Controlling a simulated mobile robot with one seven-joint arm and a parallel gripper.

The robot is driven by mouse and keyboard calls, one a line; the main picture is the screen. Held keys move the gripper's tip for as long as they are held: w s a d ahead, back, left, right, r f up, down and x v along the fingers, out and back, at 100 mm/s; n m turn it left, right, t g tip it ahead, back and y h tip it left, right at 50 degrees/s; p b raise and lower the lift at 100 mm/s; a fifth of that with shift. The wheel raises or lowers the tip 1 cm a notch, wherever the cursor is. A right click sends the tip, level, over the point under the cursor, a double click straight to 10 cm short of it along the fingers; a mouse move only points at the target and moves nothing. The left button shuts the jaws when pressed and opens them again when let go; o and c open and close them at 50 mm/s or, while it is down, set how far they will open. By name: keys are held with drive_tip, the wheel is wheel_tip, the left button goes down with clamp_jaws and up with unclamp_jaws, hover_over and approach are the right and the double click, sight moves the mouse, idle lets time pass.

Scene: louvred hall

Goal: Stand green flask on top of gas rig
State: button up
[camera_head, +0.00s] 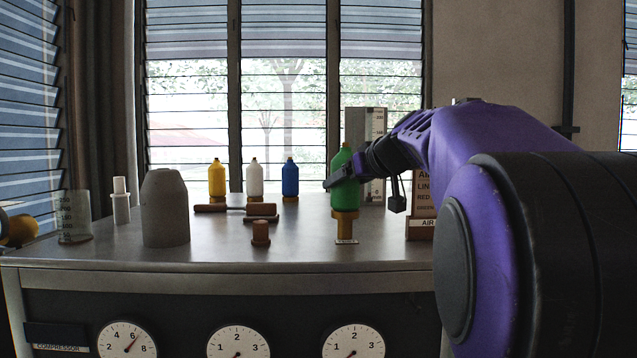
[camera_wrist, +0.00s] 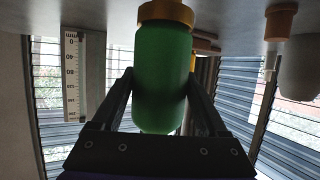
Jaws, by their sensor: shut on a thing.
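The green flask (camera_head: 344,190) is upright, with its narrow neck at the top. My gripper (camera_head: 343,174) is shut around its body, coming from the right; in the wrist view a finger lies on each side of the flask (camera_wrist: 161,85). Directly under the flask is a yellow-brown stand (camera_head: 345,226) with a wide top and a small plate at its foot, too small to read. The flask's base meets or nearly meets the stand's top; I cannot tell if it bears on it. No label in view names the gas rig, so I cannot tell for sure which thing it is.
Yellow (camera_head: 216,181), white (camera_head: 254,181) and blue (camera_head: 290,180) bottles stand behind. A brown stub (camera_head: 261,234), grey cover (camera_head: 165,210), white cylinder (camera_head: 121,203) and clear beaker (camera_head: 73,216) stand left. A scaled upright board (camera_head: 376,135) is close behind the flask. The front bench strip is clear.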

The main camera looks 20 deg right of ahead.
sight(348, 146)
clamp_jaws()
drive_tip(key=shift+r, duration=0.2)
drive_tip(key=shift+r+p, duration=1.65)
drive_tip(key=shift+r, duration=1.65)
